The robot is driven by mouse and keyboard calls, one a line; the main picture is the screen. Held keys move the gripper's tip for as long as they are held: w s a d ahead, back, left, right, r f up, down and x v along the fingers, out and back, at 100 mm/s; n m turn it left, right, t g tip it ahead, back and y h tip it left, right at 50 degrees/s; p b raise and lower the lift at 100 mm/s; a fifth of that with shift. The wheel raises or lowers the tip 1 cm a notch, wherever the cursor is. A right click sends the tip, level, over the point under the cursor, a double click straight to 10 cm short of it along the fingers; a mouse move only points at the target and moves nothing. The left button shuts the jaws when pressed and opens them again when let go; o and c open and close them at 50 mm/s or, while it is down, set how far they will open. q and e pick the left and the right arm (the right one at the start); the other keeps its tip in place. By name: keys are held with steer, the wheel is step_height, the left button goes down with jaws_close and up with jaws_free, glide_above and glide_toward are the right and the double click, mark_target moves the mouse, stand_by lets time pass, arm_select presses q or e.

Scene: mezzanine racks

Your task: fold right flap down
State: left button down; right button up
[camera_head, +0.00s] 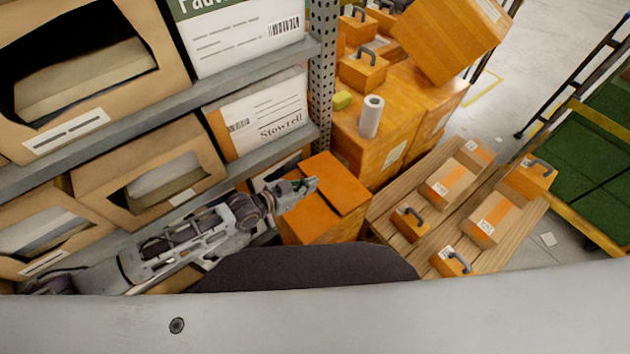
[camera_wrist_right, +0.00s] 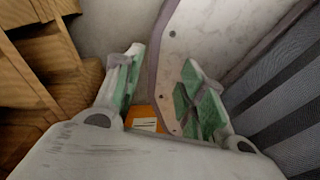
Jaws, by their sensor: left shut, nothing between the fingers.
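An orange box (camera_head: 310,231) stands below the rack in the head view. Its top shows a broad orange flap panel (camera_head: 336,176) that looks nearly flat, with a dark notch at its near edge. My left gripper (camera_head: 309,185) comes in from the left and sits over the box's left top side. It is shut and holds nothing; I cannot tell whether it touches the box. My right gripper (camera_wrist_right: 162,88) shows only in the right wrist view, its green-padded fingers wide apart with nothing held between them.
A rack with cartons (camera_head: 140,190) is at left, with a perforated upright (camera_head: 322,75) behind the box. A wooden pallet (camera_head: 375,213) bearing several boxes is to the right. Stacked orange boxes (camera_head: 375,125) stand behind. A pale panel (camera_wrist_right: 215,35) is close to the right gripper.

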arm_select(q)
steer(key=shift+s+a+f, duration=0.25)
steer(key=shift+s+a, duration=0.25)
steer(key=shift+a, duration=0.2)
steer(key=shift+s+a+f, duration=0.1)
steer(key=shift+s+a, duration=0.3)
steer(key=shift+a, duration=0.25)
steer(key=shift+s+a+f+b, duration=0.15)
steer(key=shift+s+a+b, duration=0.15)
steer(key=shift+s+a, duration=0.5)
steer(key=shift+a, duration=0.35)
arm_select(e)
steer(key=shift+w+d+f, duration=0.25)
steer(key=shift+d+f, duration=0.2)
steer(key=shift+d, duration=0.2)
